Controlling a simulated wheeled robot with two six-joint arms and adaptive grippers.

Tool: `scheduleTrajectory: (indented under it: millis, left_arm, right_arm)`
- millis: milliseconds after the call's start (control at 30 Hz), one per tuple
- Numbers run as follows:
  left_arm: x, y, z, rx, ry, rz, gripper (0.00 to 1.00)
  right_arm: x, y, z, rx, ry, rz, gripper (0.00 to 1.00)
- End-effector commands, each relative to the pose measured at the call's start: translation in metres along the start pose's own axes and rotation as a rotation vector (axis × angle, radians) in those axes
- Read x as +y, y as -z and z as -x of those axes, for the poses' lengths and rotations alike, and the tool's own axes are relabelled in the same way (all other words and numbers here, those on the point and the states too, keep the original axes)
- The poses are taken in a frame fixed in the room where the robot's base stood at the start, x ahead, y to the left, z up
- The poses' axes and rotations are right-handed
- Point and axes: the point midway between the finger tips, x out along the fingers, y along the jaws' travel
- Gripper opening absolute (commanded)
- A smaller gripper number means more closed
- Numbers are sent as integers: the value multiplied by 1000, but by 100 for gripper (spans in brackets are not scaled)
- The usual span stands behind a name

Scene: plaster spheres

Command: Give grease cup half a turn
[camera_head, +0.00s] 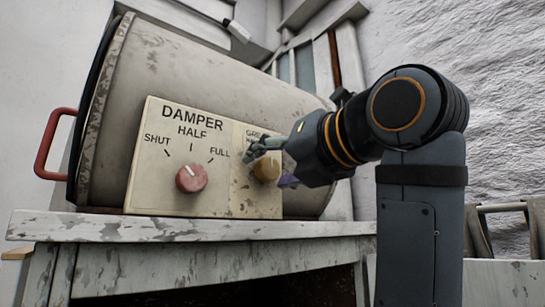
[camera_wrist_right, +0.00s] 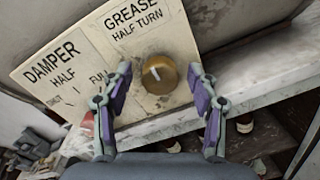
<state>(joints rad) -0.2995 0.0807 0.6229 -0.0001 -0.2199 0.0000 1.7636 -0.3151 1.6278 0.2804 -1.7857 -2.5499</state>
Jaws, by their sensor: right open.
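The grease cup (camera_wrist_right: 159,75) is a round brass-coloured knob with a pale mark, on a cream panel lettered "GREASE HALF TURN". In the head view the grease cup (camera_head: 267,168) is at the panel's right part, partly hidden by my right gripper. My right gripper (camera_head: 262,153) comes in from the right in front of the panel. In the right wrist view my right gripper (camera_wrist_right: 160,97) is open, its purple-padded fingers on either side below the knob. A gap shows between each finger and the knob. My left gripper is not in view.
A red damper knob (camera_head: 191,177) sits left of the grease cup on the panel (camera_head: 150,190), with SHUT, HALF and FULL marks. Behind it is a large drum (camera_head: 200,70) with a red handle (camera_head: 52,145). A worn white ledge (camera_head: 180,229) runs below.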

Motion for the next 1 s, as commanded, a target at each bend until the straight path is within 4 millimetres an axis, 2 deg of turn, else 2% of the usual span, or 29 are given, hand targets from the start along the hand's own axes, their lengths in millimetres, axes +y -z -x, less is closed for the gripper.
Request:
scheduleTrajectory:
  millis: [233,267,633,1000]
  left_arm:
    - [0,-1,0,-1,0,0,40]
    - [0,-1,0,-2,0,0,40]
    - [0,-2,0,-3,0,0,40]
    - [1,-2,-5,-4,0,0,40]
  right_arm:
    - [0,1,-2,0,0,0,60]
    - [0,1,-2,0,0,0,57]
    - [0,0,-1,0,0,-1,7]
    - [-1,2,-1,3,1,-64,5]
